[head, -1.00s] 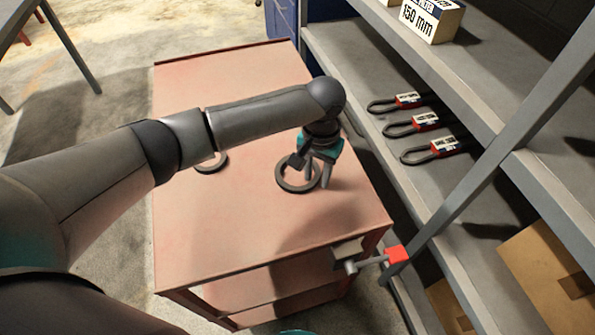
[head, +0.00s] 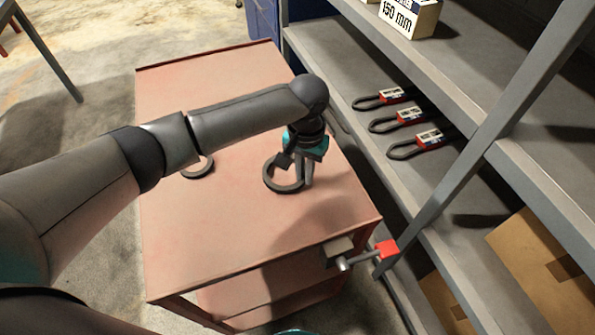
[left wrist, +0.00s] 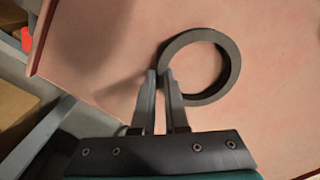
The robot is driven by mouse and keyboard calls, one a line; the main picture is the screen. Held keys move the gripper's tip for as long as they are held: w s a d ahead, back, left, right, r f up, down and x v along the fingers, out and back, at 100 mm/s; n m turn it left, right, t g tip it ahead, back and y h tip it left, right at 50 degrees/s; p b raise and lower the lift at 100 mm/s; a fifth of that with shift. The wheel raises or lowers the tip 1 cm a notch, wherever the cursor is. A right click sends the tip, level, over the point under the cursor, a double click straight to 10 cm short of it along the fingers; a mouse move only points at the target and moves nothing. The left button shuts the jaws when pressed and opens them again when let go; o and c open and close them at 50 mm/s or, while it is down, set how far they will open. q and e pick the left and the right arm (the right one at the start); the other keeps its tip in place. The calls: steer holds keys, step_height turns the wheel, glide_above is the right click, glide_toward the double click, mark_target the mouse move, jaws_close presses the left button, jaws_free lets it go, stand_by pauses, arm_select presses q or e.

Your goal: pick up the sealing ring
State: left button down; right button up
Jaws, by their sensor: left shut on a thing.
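A dark grey ring (head: 284,189) is at the right part of the red cart top (head: 240,235). My left gripper (head: 306,180) reaches down to its right side. In the left wrist view, the fingers of the left gripper (left wrist: 163,77) are shut on the near left part of the rim of this ring (left wrist: 236,64). The ring looks flat; I cannot tell if it touches the cart top. A second dark ring (head: 197,174) lies on the cart farther left, partly hidden by my left arm. My right gripper is not in view.
A grey shelf rack (head: 465,150) stands close to the right of the cart, with several looped belts (head: 407,120) and a box (head: 410,18). A red-ended handle (head: 387,249) sticks out at the cart's front right corner. The cart's front left is clear.

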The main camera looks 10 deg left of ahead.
arm_select(q)
step_height(320, 180, up, 20)
steer(key=p, duration=0.3)
steer(key=shift+p, duration=0.35)
steer(key=shift+f, duration=0.15)
